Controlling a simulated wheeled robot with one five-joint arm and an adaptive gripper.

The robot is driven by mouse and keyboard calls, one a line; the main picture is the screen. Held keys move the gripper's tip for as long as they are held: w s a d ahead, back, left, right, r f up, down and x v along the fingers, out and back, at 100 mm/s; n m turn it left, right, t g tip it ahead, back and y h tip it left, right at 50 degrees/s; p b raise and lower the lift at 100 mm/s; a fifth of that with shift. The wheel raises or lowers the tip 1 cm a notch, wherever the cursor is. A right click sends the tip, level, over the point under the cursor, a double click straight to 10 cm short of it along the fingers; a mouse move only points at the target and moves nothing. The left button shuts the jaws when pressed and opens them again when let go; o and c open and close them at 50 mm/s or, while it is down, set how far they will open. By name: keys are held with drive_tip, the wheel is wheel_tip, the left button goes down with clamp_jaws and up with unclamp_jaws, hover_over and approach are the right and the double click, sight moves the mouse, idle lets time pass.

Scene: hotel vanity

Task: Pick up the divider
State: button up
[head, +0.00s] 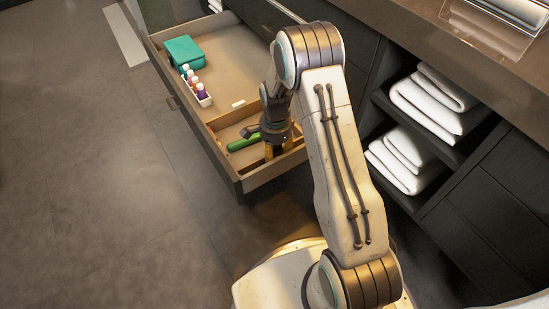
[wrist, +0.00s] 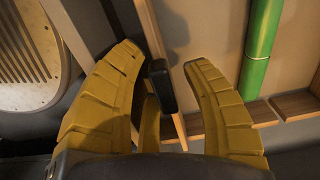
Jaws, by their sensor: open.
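The divider looks like the thin wooden strip (head: 232,116) across the open drawer (head: 222,50), bounding its near compartment in the head view. My gripper (head: 274,150) points down into that compartment, near its right side. I cannot tell whether that strip is the divider or a drawer wall. The fingers hide part of the wood, and contact cannot be judged.
A green rod-like item (head: 241,143) lies in the near compartment, and also shows in the wrist view (wrist: 262,40). A teal box (head: 185,51) and small bottles in a tray (head: 203,97) occupy the far section. Shelves of white towels (head: 405,160) stand at right.

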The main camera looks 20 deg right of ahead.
drive_tip(key=shift+f, duration=0.85)
drive_tip(key=shift+o, duration=0.2)
clamp_jaws()
